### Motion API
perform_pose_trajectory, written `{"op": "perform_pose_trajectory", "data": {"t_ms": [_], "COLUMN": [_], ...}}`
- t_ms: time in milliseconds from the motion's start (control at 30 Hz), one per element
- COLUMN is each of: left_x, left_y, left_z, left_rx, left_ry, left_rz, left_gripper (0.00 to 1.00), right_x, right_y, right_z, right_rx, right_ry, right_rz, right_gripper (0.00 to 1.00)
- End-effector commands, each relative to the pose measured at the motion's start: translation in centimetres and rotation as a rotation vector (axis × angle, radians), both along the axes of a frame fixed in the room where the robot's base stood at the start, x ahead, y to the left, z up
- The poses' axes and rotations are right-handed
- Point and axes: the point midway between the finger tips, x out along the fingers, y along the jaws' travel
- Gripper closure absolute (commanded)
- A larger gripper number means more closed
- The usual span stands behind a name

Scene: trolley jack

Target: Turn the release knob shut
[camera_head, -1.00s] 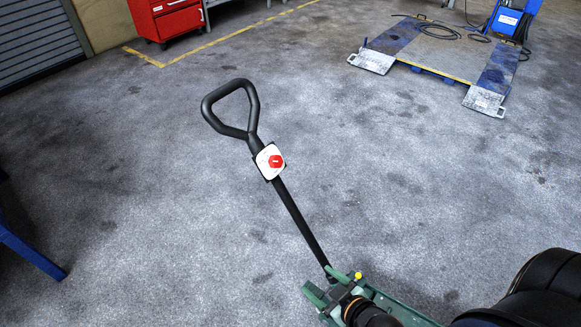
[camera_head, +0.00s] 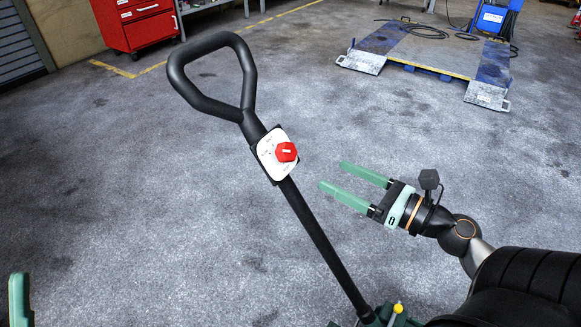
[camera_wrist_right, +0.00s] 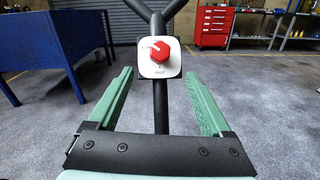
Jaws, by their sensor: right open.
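The red release knob (camera_head: 287,152) sits on a white plate (camera_head: 268,158) fixed to the black jack handle (camera_head: 318,240), below its loop grip. In the right wrist view the knob (camera_wrist_right: 160,52) lies ahead, centred between the fingers, with a white mark pointing up and left. My right gripper (camera_head: 332,175) is open and empty, to the right of the knob and apart from it, its fingers pointing toward the handle. One green finger of my left gripper (camera_head: 18,287) shows at the lower left edge; the rest is out of frame.
The green jack body (camera_head: 395,317) shows at the bottom edge. A blue table (camera_wrist_right: 60,55) stands at the left in the wrist view. A red tool cabinet (camera_head: 137,22) and a blue lift platform (camera_head: 430,55) stand far back. The floor around the handle is clear.

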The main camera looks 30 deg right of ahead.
Motion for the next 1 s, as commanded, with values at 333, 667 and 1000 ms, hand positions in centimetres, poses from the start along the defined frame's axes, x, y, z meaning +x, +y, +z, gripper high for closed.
{"op": "perform_pose_trajectory", "data": {"t_ms": [333,667,1000], "left_x": [0.5,4.5,6.8], "left_y": [0.1,0.8,1.5], "left_z": [0.7,-4.6,-11.6], "left_rx": [0.006,0.004,0.006], "left_ry": [0.022,0.307,0.617], "left_rz": [0.015,0.073,0.123], "left_gripper": [0.5,0.5,0.5], "right_x": [4.0,7.4,10.0], "right_y": [1.4,2.5,3.4], "right_z": [0.4,0.3,0.3], "right_rx": [-0.02,-0.016,-0.014], "right_ry": [-0.006,-0.005,-0.005], "right_rz": [0.007,0.002,0.001], "right_gripper": [0.17,0.17,0.17]}}
